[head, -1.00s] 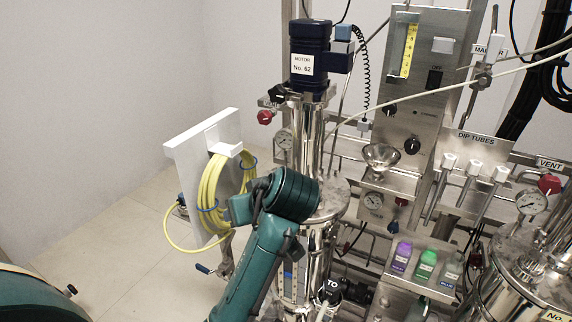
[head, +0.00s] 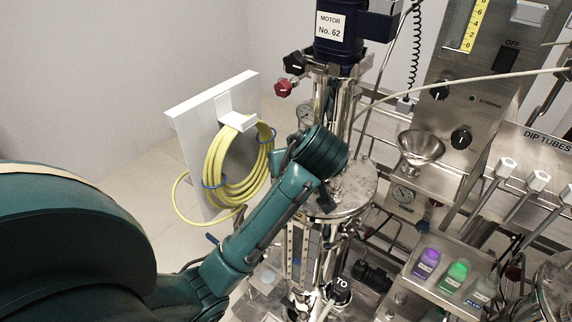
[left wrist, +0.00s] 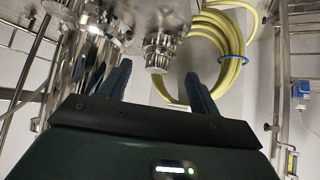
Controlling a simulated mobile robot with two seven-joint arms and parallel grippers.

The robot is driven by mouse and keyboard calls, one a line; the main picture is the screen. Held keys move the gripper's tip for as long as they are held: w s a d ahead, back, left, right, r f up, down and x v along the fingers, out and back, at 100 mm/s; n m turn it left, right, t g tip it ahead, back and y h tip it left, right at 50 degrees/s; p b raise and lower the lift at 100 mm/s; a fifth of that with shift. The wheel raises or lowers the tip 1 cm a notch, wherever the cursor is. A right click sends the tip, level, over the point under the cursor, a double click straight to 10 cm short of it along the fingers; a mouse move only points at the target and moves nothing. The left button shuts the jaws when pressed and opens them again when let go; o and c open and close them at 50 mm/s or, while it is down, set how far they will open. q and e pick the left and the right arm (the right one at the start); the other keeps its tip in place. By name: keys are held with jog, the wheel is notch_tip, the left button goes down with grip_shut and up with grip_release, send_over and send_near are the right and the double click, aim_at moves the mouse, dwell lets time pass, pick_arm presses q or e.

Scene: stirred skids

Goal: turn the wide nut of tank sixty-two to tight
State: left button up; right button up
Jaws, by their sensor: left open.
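The motor (head: 338,30) labelled No. 62 stands above the steel tank (head: 350,200) in the head view. My left arm reaches to the tank's left side, its wrist in front of the upper tank. In the left wrist view, my left gripper (left wrist: 158,80) is open, its two dark fingers apart. A short, ribbed steel nut (left wrist: 158,52) shows between and just beyond the fingertips. I see no contact with it. It looks like the wide nut, but no label confirms this. The nut and fingertips are hidden or indistinct in the head view. My right gripper is not in view.
A yellow hose (head: 222,172) hangs coiled on a white panel (head: 190,122) left of the tank, and lies behind the nut in the wrist view. A steel funnel (head: 420,148), lit bottles (head: 458,272) and dip tubes (head: 500,205) crowd the right. Bare floor shows at left.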

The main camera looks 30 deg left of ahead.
pick_arm(q)
jog(key=x, duration=0.6)
jog(key=shift+w+a+f, duration=0.25)
jog(key=shift+c, duration=0.5)
jog(key=c, duration=0.6)
